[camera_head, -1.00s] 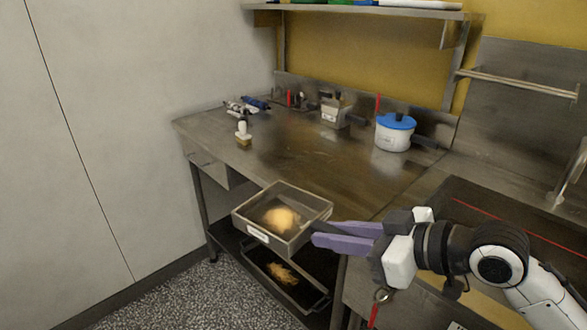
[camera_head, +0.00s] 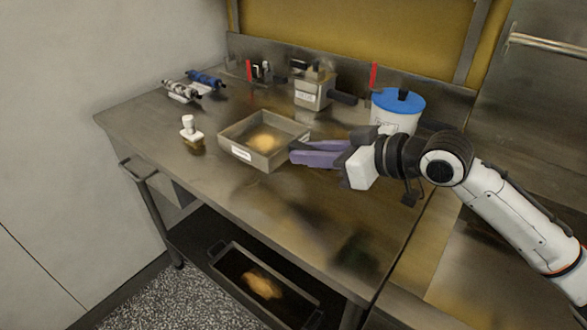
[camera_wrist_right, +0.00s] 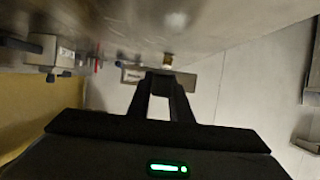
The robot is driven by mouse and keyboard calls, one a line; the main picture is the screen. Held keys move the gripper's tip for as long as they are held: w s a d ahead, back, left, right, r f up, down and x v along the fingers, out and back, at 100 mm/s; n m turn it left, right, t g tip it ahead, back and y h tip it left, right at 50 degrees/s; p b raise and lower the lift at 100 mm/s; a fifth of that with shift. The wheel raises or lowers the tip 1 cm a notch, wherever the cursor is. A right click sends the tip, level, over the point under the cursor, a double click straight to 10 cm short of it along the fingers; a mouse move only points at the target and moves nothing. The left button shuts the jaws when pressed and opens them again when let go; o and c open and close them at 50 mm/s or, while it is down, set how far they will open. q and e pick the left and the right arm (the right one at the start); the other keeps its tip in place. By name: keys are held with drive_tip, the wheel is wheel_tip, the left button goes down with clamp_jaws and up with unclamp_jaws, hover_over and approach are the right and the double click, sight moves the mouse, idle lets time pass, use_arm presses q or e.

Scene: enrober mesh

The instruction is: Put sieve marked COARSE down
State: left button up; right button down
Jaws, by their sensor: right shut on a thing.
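The sieve (camera_head: 276,159) is a shallow grey rectangular box with a white label on its front wall and a yellowish mound showing inside. The label is too small to read. My right gripper (camera_head: 296,153) is shut on the right side of the sieve with its purple fingers. The sieve is over the worktop (camera_head: 240,200) and looks about level; I cannot tell whether its bottom touches the surface. In the right wrist view the sieve (camera_wrist_right: 185,80) shows beyond the dark fingers (camera_wrist_right: 162,84). My left gripper is not in view.
A white-handled brush (camera_head: 192,132) stands just left of the sieve. A lidded blue-and-white pot (camera_head: 398,108) and a metal container (camera_head: 312,92) stand behind. Blue-and-white tools (camera_head: 195,85) lie back left. The front worktop is clear. A dark tray (camera_head: 280,279) sits below.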

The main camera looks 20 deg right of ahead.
sight(309, 190)
drive_tip(key=shift+s+f, duration=0.1)
drive_tip(key=shift+f, duration=0.75)
drive_tip(key=shift+f+b, duration=0.3)
drive_tip(key=shift+f, duration=2.1)
drive_tip(key=c, duration=1.6)
unclamp_jaws()
drive_tip(key=shift+r, duration=0.1)
drive_tip(key=v, duration=1)
drive_tip(key=shift+s+d, duration=0.15)
drive_tip(key=shift+d, duration=0.2)
drive_tip(key=shift+s+d+r, duration=0.25)
drive_tip(key=shift+s+r, duration=0.1)
drive_tip(key=shift+s, duration=0.15)
